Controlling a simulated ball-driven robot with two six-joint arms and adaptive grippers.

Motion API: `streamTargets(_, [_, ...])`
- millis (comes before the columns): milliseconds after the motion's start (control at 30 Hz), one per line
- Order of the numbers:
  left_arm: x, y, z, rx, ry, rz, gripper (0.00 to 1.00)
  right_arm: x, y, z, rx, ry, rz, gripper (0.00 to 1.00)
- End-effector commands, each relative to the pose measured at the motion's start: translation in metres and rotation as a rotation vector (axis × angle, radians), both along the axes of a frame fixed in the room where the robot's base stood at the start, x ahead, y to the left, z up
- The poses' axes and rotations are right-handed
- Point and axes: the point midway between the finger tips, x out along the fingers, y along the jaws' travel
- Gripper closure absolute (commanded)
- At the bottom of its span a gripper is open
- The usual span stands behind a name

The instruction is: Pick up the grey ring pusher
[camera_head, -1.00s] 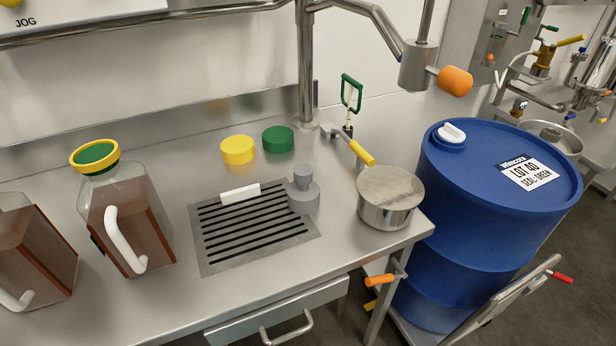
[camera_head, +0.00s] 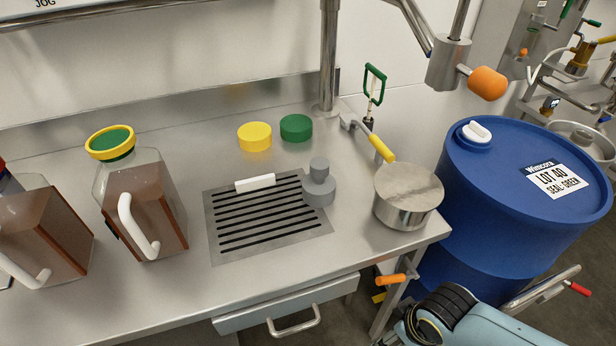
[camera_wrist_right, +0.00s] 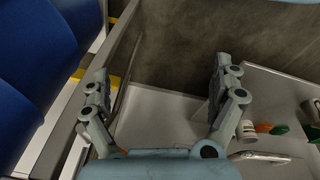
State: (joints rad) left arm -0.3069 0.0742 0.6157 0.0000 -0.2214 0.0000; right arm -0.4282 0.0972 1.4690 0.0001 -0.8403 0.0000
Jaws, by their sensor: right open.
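The grey ring pusher (camera_head: 319,186), a round base with a narrower knob on top, stands upright at the right edge of the slotted drain grate (camera_head: 225,252) on the steel bench in the head view. Nothing touches it from above. My right gripper (camera_wrist_right: 160,70) shows in the wrist view with its two fingers wide apart and nothing between them. In the head view only a pale blue and black part of my right arm shows at the bottom right, below the bench's front edge and well away from the pusher. My left gripper is in neither view.
A lidded steel pot (camera_head: 408,194) stands right of the pusher, and a white block (camera_head: 255,183) lies at the grate's back edge. Yellow (camera_head: 254,136) and green (camera_head: 296,127) caps sit behind. Brown-filled jugs (camera_head: 150,215) stand left. A blue drum (camera_head: 520,205) stands beyond the bench's right end.

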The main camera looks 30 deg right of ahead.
Motion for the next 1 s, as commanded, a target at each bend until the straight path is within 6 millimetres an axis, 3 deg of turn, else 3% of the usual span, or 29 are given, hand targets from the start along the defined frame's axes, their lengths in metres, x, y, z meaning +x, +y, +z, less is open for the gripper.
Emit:
streamTargets(33, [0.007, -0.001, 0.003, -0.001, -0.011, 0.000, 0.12, 0.015, 0.003, 0.032, -0.001, -0.021, 0.006, 0.05])
streamTargets(200, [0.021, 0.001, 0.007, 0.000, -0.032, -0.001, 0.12, 0.039, 0.010, 0.110, -0.003, -0.050, 0.015, 0.05])
streamTargets(400, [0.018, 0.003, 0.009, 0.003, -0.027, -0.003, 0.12, 0.048, 0.016, 0.179, -0.004, -0.077, 0.023, 0.05])
streamTargets(600, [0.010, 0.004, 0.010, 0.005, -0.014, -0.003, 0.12, 0.046, 0.021, 0.233, -0.005, -0.097, 0.029, 0.05])
streamTargets(733, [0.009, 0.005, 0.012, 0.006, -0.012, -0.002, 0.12, 0.047, 0.023, 0.264, -0.009, -0.106, 0.051, 0.05])
streamTargets(1000, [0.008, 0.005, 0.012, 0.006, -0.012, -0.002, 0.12, 0.095, 0.018, 0.244, -0.045, -0.032, 0.237, 0.05])
